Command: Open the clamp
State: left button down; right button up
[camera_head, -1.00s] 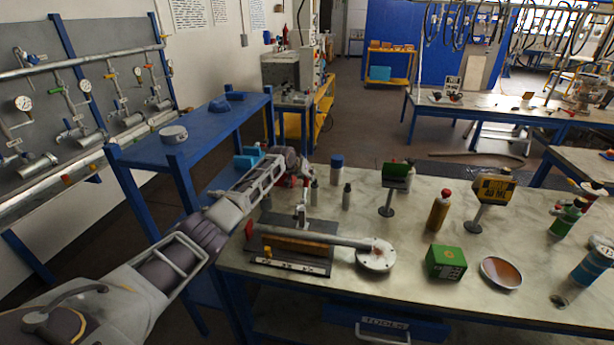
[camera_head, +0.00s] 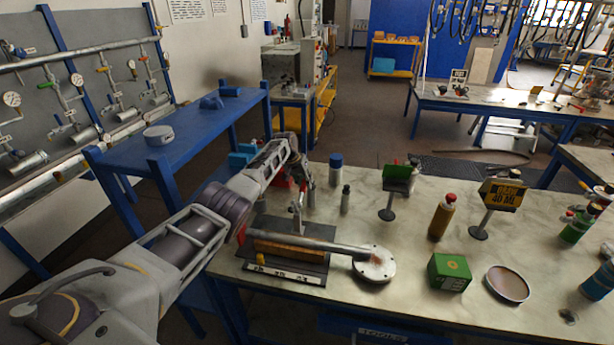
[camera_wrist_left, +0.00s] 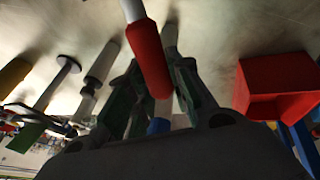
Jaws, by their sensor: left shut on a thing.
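The clamp (camera_head: 297,218) stands on a dark base plate (camera_head: 318,275) on the marbled table, over a pipe (camera_head: 318,244) with a round flange (camera_head: 373,263). The pipe lies across a wooden block. The exact finger contact is dark. My right gripper is not in view.
Small bottles (camera_head: 336,168) stand close behind and right of the gripper. A green box (camera_head: 449,271), a round dish (camera_head: 507,283) and signs on stands (camera_head: 397,180) are farther right. A blue side table (camera_head: 190,118) is at left. A red block (camera_wrist_left: 275,85) shows in the wrist view.

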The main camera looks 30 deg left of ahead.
pick_arm(q)
jog(key=shift+f, duration=0.15)
dwell(0.3)
jog(key=c, duration=1.3)
grip_release()
jog(key=shift+w, duration=0.1)
jog(key=shift+o, duration=0.2)
jog(key=shift+r, duration=0.2)
jog(key=v, duration=1.1)
jog(key=shift+r, duration=0.3)
